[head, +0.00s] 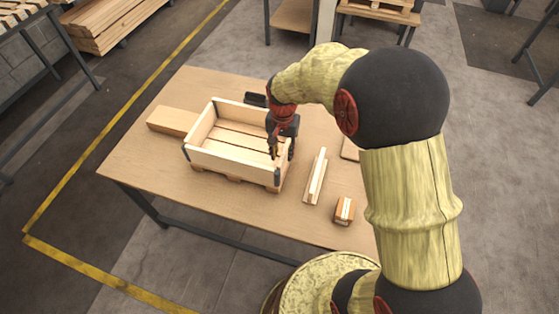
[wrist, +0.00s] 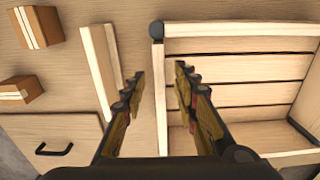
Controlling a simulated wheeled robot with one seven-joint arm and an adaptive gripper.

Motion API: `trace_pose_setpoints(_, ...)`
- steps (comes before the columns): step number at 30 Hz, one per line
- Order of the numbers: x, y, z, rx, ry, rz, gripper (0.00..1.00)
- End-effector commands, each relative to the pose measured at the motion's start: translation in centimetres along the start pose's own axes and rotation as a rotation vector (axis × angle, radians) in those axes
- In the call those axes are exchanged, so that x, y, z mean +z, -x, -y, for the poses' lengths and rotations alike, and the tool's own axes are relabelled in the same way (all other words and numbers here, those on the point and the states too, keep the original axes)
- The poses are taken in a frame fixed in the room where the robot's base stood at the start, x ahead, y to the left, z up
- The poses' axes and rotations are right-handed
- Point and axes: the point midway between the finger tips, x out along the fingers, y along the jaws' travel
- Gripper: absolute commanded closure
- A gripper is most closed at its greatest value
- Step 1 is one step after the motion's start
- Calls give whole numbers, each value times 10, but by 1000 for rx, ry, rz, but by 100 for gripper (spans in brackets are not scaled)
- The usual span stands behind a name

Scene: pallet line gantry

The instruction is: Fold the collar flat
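The collar (head: 232,165) is a pale wooden rectangular frame with dark corner hinges. It stands open on a low slatted pallet (head: 236,181) on the table, with pallet boards visible inside it. My gripper (head: 281,155) is at the collar's right end wall, pointing down, with its fingers apart. In the wrist view, the gripper (wrist: 160,72) has one finger on each side of that end wall (wrist: 159,95), seen edge-on as a narrow strip. I cannot tell whether either finger touches the wood. My wrist partly hides the collar's far right corner.
The wooden table (head: 160,185) also holds a plank (head: 172,121) left of the collar, a stepped wooden strip (head: 316,177) and a small block (head: 344,210) to its right. A panel with a black handle (wrist: 60,140) shows in the wrist view. The table's front left is clear.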

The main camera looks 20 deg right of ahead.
Motion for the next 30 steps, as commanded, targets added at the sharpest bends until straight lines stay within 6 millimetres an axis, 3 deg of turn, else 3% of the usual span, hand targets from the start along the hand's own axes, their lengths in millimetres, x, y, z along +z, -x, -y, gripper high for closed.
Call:
trace_pose_setpoints(13,1,-64,0,1,2,1,70)
trace_pose_setpoints(23,1,-69,0,0,2,1,70)
trace_pose_setpoints(30,1,-69,0,1,2,1,84)
